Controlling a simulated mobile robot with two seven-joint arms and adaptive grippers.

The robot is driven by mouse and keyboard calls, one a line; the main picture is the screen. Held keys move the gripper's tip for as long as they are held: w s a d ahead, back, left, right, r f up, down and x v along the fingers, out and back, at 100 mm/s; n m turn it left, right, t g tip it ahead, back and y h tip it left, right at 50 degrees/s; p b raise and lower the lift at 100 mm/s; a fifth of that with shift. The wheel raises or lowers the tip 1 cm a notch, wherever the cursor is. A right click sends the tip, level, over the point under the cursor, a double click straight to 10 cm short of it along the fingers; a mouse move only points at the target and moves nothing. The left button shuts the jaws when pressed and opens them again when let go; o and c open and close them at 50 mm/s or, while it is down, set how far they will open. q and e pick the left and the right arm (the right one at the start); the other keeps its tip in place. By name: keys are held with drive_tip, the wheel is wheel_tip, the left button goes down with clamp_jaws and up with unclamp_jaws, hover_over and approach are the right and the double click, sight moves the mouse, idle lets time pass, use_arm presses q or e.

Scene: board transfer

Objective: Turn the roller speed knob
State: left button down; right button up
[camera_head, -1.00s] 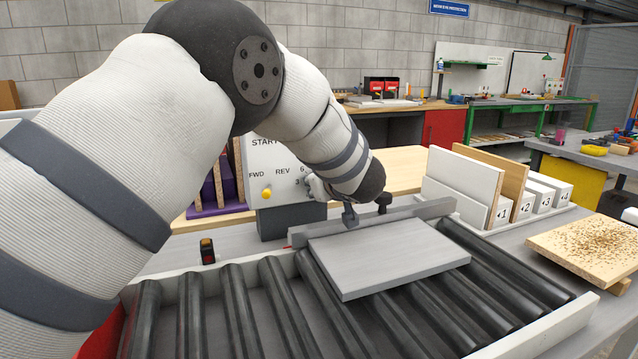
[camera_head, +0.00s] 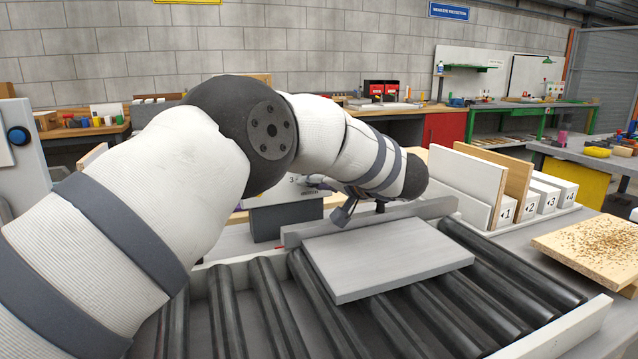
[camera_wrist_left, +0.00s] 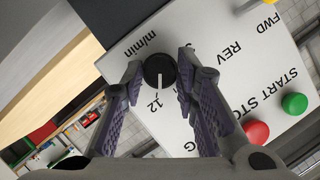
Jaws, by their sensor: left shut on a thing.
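The roller speed knob (camera_wrist_left: 159,71) is round and black with a white pointer line, on the white control panel (camera_wrist_left: 215,40) in the left wrist view. The marking "12" sits beside it and the pointer runs toward it. My left gripper (camera_wrist_left: 160,66) has its two purple-padded fingers on either side of the knob, shut on it. In the head view, my left arm covers most of the panel, and the knob is hidden. The panel's grey base (camera_head: 285,217) shows below the arm. My right gripper is in neither view.
A grey board (camera_head: 385,255) lies on the black rollers (camera_head: 480,285) of the conveyor. Upright boards (camera_head: 465,180) stand in a rack to the right, near a speckled board (camera_head: 595,240). A red button (camera_wrist_left: 257,132) and a green button (camera_wrist_left: 294,103) are on the panel.

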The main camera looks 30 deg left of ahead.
use_arm(q)
drive_tip(key=shift+f+m+y, duration=0.15)
drive_tip(key=shift+m+y, duration=0.15)
drive_tip(key=shift+m, duration=0.1)
drive_tip(key=shift+g, duration=0.3)
drive_tip(key=c, duration=1.3)
unclamp_jaws()
drive_tip(key=v, duration=1.2)
